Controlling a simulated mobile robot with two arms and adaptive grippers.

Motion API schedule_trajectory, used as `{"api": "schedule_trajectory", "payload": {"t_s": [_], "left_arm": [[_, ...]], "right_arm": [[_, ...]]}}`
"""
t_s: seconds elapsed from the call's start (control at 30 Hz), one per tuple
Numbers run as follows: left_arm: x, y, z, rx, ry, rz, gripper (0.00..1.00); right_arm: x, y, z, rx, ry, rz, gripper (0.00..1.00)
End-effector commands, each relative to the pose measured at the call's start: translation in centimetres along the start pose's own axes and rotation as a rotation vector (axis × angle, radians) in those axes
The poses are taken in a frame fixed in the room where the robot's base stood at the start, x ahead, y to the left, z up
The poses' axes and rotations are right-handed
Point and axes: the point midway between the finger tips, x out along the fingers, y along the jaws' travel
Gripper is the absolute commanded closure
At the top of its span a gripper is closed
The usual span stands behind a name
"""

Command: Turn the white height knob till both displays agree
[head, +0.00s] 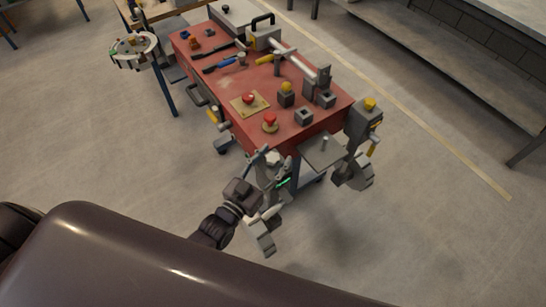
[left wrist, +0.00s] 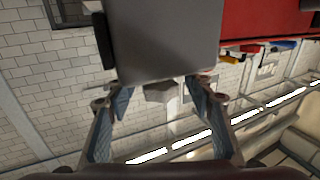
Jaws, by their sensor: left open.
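My right gripper is not in view.
The red cart (head: 225,88) carries red buttons, grey blocks and hand tools. A grey plate (head: 322,151) and a grey box with a yellow top (head: 362,117) stick out at its near right. Open floor lies to the right.

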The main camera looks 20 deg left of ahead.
Motion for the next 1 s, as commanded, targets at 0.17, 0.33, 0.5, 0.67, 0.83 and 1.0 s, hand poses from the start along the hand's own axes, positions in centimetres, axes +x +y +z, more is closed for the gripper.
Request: {"api": "schedule_trajectory", "payload": {"t_s": [0.17,0.33,0.5,0.67,0.83,1.0], "left_arm": [[0.0,0.0,0.0,0.000,-0.001,0.000,0.55],[0.0,0.0,0.0,0.000,0.000,0.000,0.74],[0.0,0.0,0.0,0.000,-0.001,0.000,0.92],[0.0,0.0,0.1,0.001,0.000,0.005,0.94],[-0.1,-0.1,0.2,0.005,-0.001,0.042,0.94],[-0.1,-0.2,0.3,0.010,-0.001,0.128,0.94]], "right_arm": [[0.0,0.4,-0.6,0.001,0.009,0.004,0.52],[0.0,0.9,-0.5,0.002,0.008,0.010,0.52],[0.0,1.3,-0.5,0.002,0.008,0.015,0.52],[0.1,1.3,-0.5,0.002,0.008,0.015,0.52],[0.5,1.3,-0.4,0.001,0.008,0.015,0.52],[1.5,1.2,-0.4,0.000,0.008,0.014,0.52]]}}
